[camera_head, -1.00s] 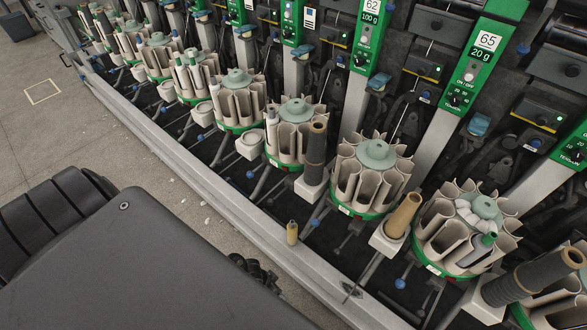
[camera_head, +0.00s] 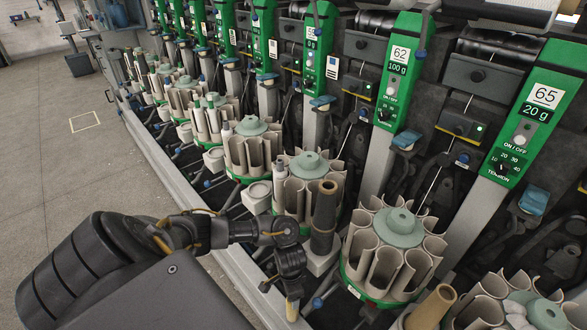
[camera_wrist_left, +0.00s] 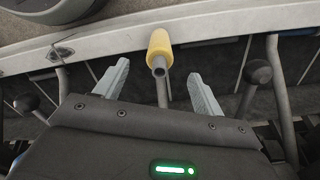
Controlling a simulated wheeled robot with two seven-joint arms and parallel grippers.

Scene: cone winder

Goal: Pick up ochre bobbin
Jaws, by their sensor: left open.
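The small ochre bobbin (camera_head: 291,310) is at the machine's front rail, mostly hidden beneath my left gripper (camera_head: 289,288) in the head view. My left gripper's two grey fingers (camera_wrist_left: 158,74) are open and empty. The bobbin lies ahead of the fingers, roughly centred between their tips. I see no contact. My right gripper is not in view.
A round magazine (camera_head: 350,277) with pale pockets stands right of my left gripper. A dark cone (camera_head: 323,220) rises close behind it, and a tan cone (camera_head: 433,306) stands at lower right. The metal rail (camera_head: 172,180) runs along the machine front. The floor (camera_head: 60,130) at left is clear.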

